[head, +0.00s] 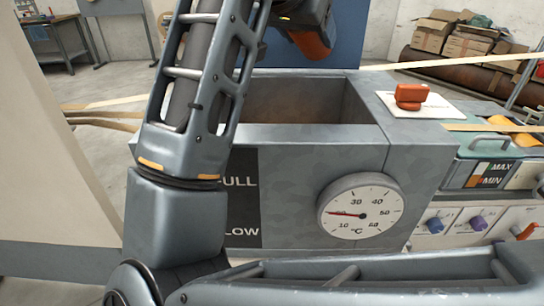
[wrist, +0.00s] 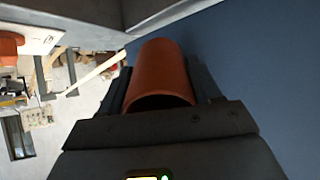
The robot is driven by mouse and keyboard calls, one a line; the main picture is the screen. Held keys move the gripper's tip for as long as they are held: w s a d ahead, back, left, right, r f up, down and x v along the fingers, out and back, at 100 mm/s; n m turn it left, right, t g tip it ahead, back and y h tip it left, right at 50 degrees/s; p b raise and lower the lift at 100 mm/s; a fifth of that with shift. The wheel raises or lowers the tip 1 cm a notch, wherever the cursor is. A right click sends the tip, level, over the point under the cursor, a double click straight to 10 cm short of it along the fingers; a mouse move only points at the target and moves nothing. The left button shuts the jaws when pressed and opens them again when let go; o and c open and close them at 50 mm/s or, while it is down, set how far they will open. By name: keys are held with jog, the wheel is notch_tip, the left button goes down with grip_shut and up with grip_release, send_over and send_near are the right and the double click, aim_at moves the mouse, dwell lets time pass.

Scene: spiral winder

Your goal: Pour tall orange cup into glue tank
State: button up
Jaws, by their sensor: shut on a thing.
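The tall orange cup (wrist: 160,75) is held in my gripper (wrist: 158,95), which is shut around it in the wrist view. In the head view the cup (head: 312,44) shows only in part at the top, below my wrist. It looks tilted, above and behind the tank's far rim. The glue tank (head: 300,148) is a grey metal box with an open top and a brownish inside. Its left part is hidden behind my arm. Whether anything is in the cup or flows from it cannot be seen.
A round temperature dial (head: 360,213) is on the tank's front. An orange knob on a white plate (head: 412,95) is right of the opening. A control panel (head: 480,220) lies further right. A blue panel (head: 348,35) stands behind the tank.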

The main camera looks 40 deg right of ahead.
jog(key=shift+f+b, duration=0.15)
jog(key=shift+b, duration=0.15)
jog(key=shift+f+h+b, duration=0.2)
jog(key=shift+h+b, duration=0.5)
jog(key=shift+a+r, duration=0.1)
jog(key=shift+t+h+b, duration=0.3)
jog(key=shift+b, duration=0.15)
dwell(1.4)
jog(key=shift+f+h+b, duration=0.4)
jog(key=shift+h+b, duration=0.1)
jog(key=shift+b, duration=0.2)
jog(key=shift+a+b, duration=0.1)
jog(key=shift+b, duration=0.3)
jog(key=shift+h, duration=0.3)
jog(key=shift+f+b, duration=0.15)
jog(key=shift+b, duration=0.15)
dwell(1.5)
